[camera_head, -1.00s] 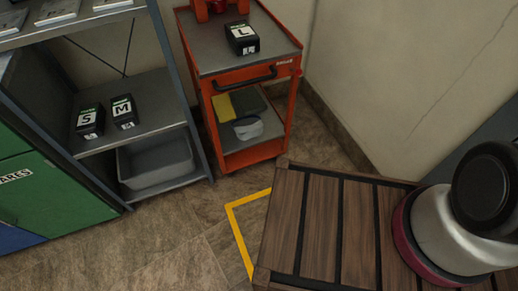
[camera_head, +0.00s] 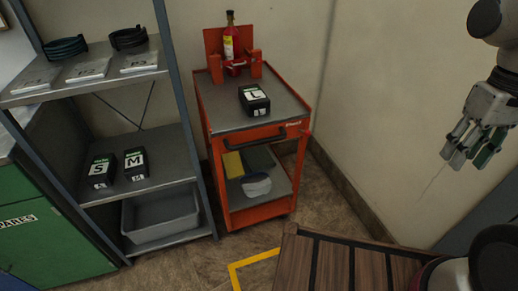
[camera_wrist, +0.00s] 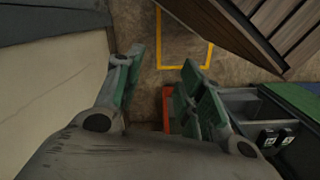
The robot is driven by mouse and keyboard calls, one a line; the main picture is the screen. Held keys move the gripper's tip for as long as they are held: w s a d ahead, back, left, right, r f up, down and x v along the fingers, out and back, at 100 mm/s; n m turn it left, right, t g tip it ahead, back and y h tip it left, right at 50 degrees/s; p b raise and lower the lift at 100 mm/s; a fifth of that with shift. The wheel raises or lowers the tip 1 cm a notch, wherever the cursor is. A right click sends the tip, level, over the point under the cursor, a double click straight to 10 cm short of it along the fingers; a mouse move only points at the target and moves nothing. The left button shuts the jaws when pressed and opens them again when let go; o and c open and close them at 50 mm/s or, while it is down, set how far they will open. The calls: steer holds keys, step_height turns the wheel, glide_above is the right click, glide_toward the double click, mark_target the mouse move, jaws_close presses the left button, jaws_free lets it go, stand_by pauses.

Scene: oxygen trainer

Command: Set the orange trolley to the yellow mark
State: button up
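The orange trolley (camera_head: 240,222) stands upright against the back wall, right of the shelf rack, with a dark handle (camera_head: 255,142) across its front. The yellow mark (camera_head: 262,257) is a taped outline on the floor in front of the trolley, partly hidden by a slatted wooden surface. The mark also shows in the wrist view (camera_wrist: 188,69). A strip of the trolley (camera_wrist: 167,103) shows between my fingers there. My gripper (camera_head: 462,152) is raised at the right, apart from the trolley. Its fingers are spread and empty in the wrist view (camera_wrist: 160,75).
The trolley carries a black box labelled L (camera_head: 254,101) and a red bottle (camera_head: 230,42) in an orange holder. The rack (camera_head: 150,180) stands close on its left. The slatted wooden surface (camera_head: 330,262) fills the front right. Floor between trolley and mark is clear.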

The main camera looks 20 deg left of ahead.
steer(key=w+a+f+n, duration=0.2)
steer(key=w+a+f, duration=0.1)
steer(key=a+f, duration=0.15)
steer(key=w+a+f+n, duration=0.2)
steer(key=w+a+f, duration=0.1)
steer(key=f, duration=0.3)
steer(key=n+t+y, duration=0.9)
steer(key=n+y, duration=0.5)
steer(key=n, duration=0.7)
glide_toward(260, 144)
steer(key=r+x, duration=0.1)
steer(key=x, duration=0.2)
steer(key=shift+h, duration=0.3)
steer(key=x, duration=0.8)
steer(key=shift+a+f, duration=0.15)
steer(key=shift+f, duration=0.15)
jaws_close()
